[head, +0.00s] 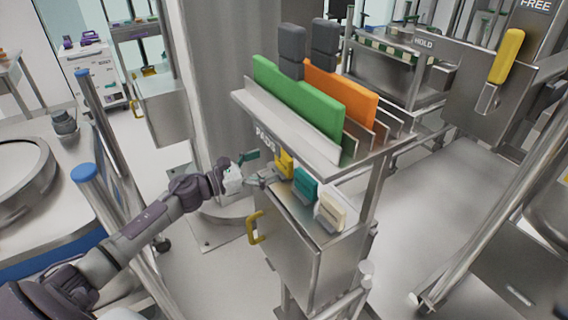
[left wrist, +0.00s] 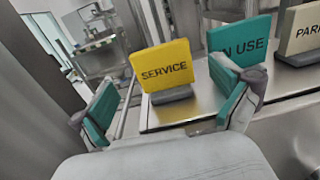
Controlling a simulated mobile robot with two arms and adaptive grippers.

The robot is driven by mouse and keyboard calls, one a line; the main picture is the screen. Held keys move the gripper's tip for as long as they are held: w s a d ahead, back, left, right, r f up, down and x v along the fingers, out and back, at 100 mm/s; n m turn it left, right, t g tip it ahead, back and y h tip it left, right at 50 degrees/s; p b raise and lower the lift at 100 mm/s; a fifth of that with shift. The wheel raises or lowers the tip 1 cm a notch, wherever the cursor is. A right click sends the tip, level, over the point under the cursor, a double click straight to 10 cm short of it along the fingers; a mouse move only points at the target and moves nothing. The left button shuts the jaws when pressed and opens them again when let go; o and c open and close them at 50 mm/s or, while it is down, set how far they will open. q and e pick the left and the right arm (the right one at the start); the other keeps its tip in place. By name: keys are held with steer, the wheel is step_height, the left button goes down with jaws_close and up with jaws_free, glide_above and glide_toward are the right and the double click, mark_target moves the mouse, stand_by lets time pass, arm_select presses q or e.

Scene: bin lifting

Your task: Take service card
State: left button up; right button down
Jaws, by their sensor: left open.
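The yellow service card (left wrist: 163,66), lettered "SERVICE", stands upright in a dark base on a metal top in the left wrist view. In the head view the yellow card (head: 284,163) is partly covered by my gripper. My left gripper (left wrist: 165,112) is open, its two teal-padded fingers apart with nothing between them. The card stands ahead of the fingers, in the gap between them as seen from the wrist. In the head view the left gripper (head: 262,170) is at the left edge of the metal top, near the card. My right gripper is not seen.
A teal "IN USE" card (left wrist: 240,38) stands right of the service card, close behind the right finger. A cream card (head: 332,209) stands further right. Above them a shelf (head: 290,128) holds green (head: 300,100) and orange (head: 340,92) panels. A yellow handle (head: 256,228) sticks out below.

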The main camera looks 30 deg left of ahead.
mark_target(281, 159)
arm_select(q)
steer(key=shift+w+d+r+p, duration=0.2)
steer(key=shift+w+d+p, duration=0.2)
steer(key=shift+w+p, duration=0.1)
steer(key=shift+w+d+r+p, duration=0.2)
steer(key=shift+w+d+p, duration=0.15)
steer(key=shift+w+p, duration=0.15)
steer(key=shift+p+x, duration=0.4)
steer(key=shift+x, duration=0.8)
steer(key=shift+w+d+f, duration=0.2)
steer(key=shift+w+f, duration=0.1)
steer(key=shift+f, duration=0.1)
steer(key=shift+c, duration=0.2)
steer(key=c, duration=1.1)
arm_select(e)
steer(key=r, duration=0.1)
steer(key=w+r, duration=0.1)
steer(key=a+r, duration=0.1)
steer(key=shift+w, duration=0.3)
arm_select(q)
steer(key=shift+s+a, duration=0.1)
